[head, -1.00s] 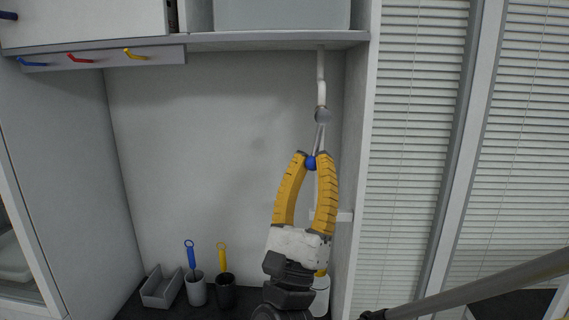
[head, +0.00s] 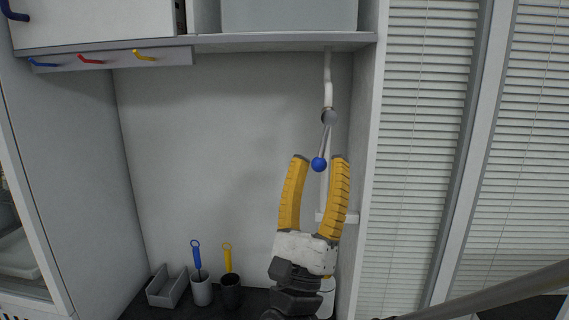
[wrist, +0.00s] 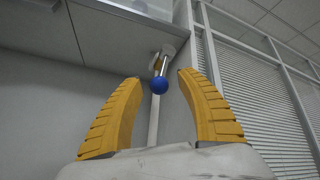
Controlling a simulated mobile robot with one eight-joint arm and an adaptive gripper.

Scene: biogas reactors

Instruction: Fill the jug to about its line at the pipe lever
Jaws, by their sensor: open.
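The pipe lever (head: 325,140) hangs from a white pipe (head: 328,92) under the shelf, a thin rod with a blue ball at its lower end. The ball also shows in the wrist view (wrist: 159,85). My gripper (head: 320,158) is open, its yellow fingers pointing up with the ball between or just in front of their tips; contact cannot be told. A white vessel (head: 326,298), perhaps the jug, stands low behind my gripper, mostly hidden. Its line and contents cannot be seen.
A grey tray (head: 167,288), a light cup (head: 202,291) with a blue-handled tool and a dark cup (head: 231,292) with a yellow-handled tool stand at left on the dark counter. A shelf (head: 270,41) lies above; a side wall (head: 362,170) is close at right.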

